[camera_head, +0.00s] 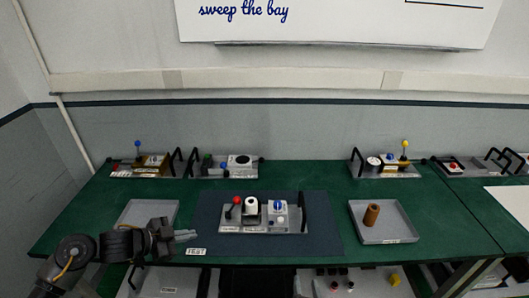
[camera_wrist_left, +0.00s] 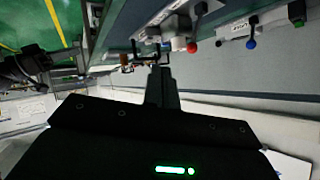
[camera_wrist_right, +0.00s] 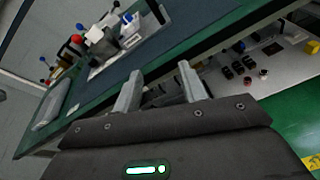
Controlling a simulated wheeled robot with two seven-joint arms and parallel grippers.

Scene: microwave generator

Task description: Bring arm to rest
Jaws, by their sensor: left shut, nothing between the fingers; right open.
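My left arm comes in from the left in the head view. Its gripper (camera_head: 187,236) is over the front left of the green table, by the grey tray's front edge and left of the TEST label. In the left wrist view the left fingers (camera_wrist_left: 160,75) are together with nothing between them. My right arm is outside the head view. In the right wrist view the right gripper (camera_wrist_right: 160,85) is open and empty. Its fingers point toward the front edge of the table, near the shelf below.
A device (camera_head: 262,228) with a red knob, white part and blue knob sits on the dark mat (camera_head: 325,240). A grey tray (camera_head: 148,205) is at left. A right tray (camera_head: 387,238) holds a brown cylinder (camera_head: 372,214). Several devices line the table's back. Green table (camera_head: 330,185) shows between.

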